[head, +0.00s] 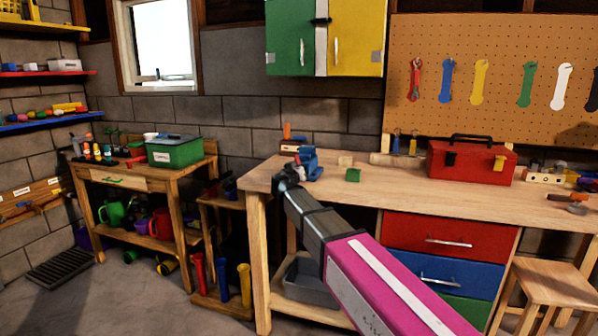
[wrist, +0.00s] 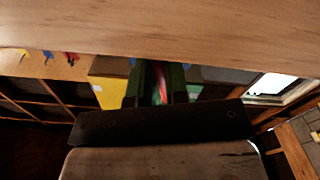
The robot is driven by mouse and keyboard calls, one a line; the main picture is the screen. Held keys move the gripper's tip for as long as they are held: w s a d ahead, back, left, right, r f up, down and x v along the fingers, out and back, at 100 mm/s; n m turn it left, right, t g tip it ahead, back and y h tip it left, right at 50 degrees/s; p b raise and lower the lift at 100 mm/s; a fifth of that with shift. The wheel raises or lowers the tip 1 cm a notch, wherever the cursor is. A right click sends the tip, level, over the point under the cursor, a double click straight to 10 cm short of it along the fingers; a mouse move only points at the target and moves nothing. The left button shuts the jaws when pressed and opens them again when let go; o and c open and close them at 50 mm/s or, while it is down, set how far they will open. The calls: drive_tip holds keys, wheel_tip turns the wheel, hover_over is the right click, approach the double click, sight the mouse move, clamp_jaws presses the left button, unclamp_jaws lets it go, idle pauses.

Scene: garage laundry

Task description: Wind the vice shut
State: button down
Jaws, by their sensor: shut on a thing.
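The blue vice (head: 310,163) sits on the workbench top near its left front corner. My gripper (head: 284,184) reaches up to the bench's front edge, just in front of and below the vice. In the wrist view my gripper's dark fingers (wrist: 160,92) are closed around a thin reddish piece (wrist: 159,75), which I take for the vice's handle. My wrist hides most of the handle in the head view, and I cannot tell how wide the vice jaws stand.
Drawers (head: 440,238) and a stool (head: 555,285) stand right of my arm. A low table (head: 110,180) with a green bin (head: 174,152) is at left.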

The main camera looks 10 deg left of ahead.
drive_tip(key=m, duration=0.3)
drive_tip(key=shift+s+a+m, duration=0.1)
drive_tip(key=shift+s+m, duration=0.05)
drive_tip(key=shift+m, duration=0.15)
drive_tip(key=shift+a+m, duration=0.1)
drive_tip(key=shift+m, duration=1.7)
drive_tip(key=c, duration=1.1)
unclamp_jaws()
drive_tip(key=s, duration=1)
drive_tip(key=shift+s+a, duration=0.35)
drive_tip(key=shift+a, duration=0.05)
